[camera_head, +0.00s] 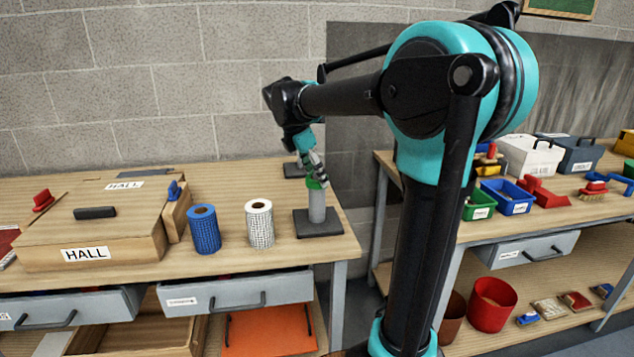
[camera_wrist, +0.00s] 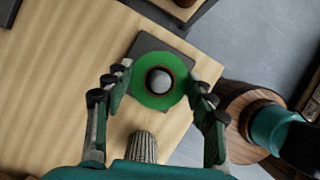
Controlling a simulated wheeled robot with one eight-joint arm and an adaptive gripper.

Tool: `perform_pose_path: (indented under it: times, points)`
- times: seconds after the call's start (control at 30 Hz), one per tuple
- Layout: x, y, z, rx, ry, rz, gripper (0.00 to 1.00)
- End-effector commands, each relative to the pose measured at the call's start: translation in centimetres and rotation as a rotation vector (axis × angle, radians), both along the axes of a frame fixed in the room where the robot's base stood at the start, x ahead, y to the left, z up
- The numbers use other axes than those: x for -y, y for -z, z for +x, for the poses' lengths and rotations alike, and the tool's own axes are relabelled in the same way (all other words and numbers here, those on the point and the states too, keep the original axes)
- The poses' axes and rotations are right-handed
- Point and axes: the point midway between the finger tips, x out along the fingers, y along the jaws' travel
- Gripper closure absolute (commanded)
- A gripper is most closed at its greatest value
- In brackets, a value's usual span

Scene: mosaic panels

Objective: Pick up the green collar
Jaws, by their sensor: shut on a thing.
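The green collar (camera_head: 313,184) is a ring around the upper part of an upright grey post (camera_head: 317,210), which stands on a dark square base (camera_head: 325,232). In the wrist view the collar (camera_wrist: 150,98) is seen from above, with the round post top (camera_wrist: 159,80) showing through its hole. My gripper (camera_head: 318,177) is at the collar from above. In the wrist view my gripper (camera_wrist: 159,87) has one finger on each side of the collar, shut on it. The fingers partly hide the collar in the head view.
A white gridded roll (camera_head: 260,228) and a blue roll (camera_head: 205,234) stand left of the post. A wooden box labelled HALL (camera_head: 130,240) is farther left. The right bench (camera_head: 450,212) carries trays and brushes beyond a gap.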

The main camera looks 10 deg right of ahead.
Motion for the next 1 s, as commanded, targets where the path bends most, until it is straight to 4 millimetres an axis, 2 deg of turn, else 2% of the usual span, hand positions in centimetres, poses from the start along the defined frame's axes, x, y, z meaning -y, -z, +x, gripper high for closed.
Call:
perform_pose_path:
  times: [0.03,0.1,0.13,0.4,0.57,0.77,1.0]
  points:
    - [0.0,0.0,0.0,0.0,0.0,0.0,0.64]
    - [0.0,0.0,0.0,0.0,0.0,0.0,0.72]
    - [0.0,0.0,0.0,0.0,0.0,0.0,0.74]
    - [0.0,-0.2,0.0,0.0,0.0,0.0,0.74]
    - [0.0,-1.1,0.0,0.0,0.0,0.0,0.74]
    - [0.0,-4.0,0.0,0.0,0.0,0.0,0.74]
    - [0.0,-9.7,0.0,0.0,0.0,0.0,0.74]
